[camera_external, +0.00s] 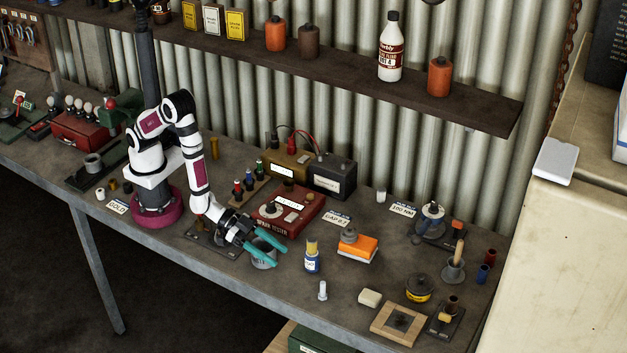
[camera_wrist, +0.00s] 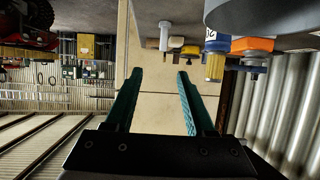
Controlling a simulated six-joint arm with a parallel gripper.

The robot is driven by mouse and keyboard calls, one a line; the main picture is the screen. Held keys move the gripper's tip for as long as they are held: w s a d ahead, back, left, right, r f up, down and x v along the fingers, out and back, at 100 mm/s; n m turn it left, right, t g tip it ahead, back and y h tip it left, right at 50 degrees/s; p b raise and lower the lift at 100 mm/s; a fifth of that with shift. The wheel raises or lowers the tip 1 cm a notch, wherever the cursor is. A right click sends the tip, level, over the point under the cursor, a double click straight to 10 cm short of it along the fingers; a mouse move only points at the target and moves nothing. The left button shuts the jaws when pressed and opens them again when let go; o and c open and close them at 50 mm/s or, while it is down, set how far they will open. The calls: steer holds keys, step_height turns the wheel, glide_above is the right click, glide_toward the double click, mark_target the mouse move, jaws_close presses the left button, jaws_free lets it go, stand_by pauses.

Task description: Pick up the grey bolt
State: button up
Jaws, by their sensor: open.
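A pale grey bolt (camera_external: 322,291) stands upright near the front edge of the bench, apart from other things. My gripper (camera_external: 282,246) is open and empty, low over the bench, up and to the left of the bolt in the external view. A small pale upright thing (camera_wrist: 166,36) beyond the fingertips may be the bolt; I cannot tell for sure.
A blue bottle with a yellow cap (camera_external: 312,262) stands between my gripper and an orange-topped block (camera_external: 357,246). A red tester box (camera_external: 289,211) stands behind my gripper. The bench around the bolt is clear.

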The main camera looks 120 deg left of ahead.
glide_toward(323, 282)
steer(key=x, duration=0.4)
steer(key=shift+w+d+f, duration=0.15)
steer(key=shift+d+f, duration=0.1)
steer(key=x, duration=0.6)
steer(key=shift+a+f, duration=0.2)
jaws_close()
